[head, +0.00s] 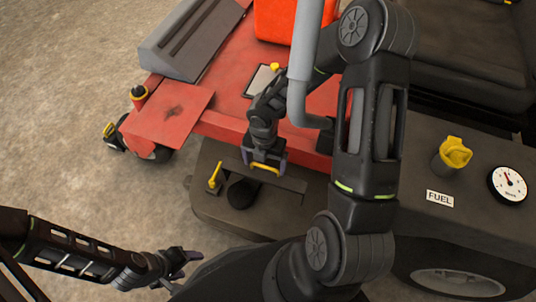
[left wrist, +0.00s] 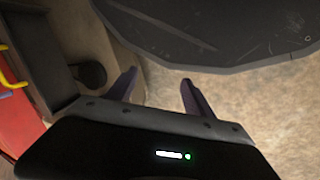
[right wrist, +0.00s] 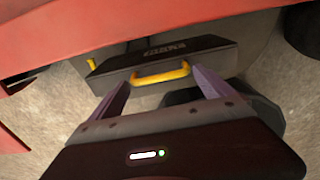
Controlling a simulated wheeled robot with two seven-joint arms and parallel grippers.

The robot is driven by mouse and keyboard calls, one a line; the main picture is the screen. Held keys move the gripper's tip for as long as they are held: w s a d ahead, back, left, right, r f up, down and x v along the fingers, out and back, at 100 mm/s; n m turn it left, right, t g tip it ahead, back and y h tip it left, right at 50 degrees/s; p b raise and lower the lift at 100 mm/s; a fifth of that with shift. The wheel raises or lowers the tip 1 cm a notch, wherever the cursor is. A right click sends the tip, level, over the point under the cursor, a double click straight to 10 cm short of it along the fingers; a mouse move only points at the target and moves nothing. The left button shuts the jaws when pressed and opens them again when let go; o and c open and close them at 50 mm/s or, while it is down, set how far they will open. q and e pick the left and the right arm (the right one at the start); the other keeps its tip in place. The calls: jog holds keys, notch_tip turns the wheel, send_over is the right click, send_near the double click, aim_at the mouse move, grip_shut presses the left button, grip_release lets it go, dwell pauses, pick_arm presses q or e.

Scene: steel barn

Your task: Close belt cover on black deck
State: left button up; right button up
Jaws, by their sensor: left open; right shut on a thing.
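The black deck (head: 215,212) lies low beside the red mower body. The dark belt cover (right wrist: 200,58) has a yellow handle (right wrist: 160,74), which also shows in the head view (head: 265,167). My right gripper (head: 264,160) is at the cover, and its fingers (right wrist: 160,82) are shut on the yellow handle. The cover's angle to the deck is hard to tell, since the gripper hides part of it. My left gripper (head: 185,262) is open and empty, lower left and apart from the deck; its fingers (left wrist: 156,85) show bare ground between them.
A small yellow lever (head: 214,175) and a round black knob (head: 241,194) are on the deck near the cover. A red plate (head: 165,117) and a caster wheel stand behind. A grey bent bar (head: 300,75) rises near my right arm. Concrete floor at left is clear.

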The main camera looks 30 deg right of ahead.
jog(key=shift+s+a+f+b, duration=0.45)
jog(key=shift+s+a+b, duration=0.15)
jog(key=shift+s+a, duration=0.3)
jog(key=shift+s+a+f+b, duration=0.45)
jog(key=shift+s+a+b, duration=0.2)
jog(key=shift+a, duration=0.4)
jog(key=shift+s+a+f+b, duration=0.45)
jog(key=shift+s+a+b, duration=0.1)
jog(key=shift+s+a, duration=0.35)
jog(key=shift+a, duration=0.1)
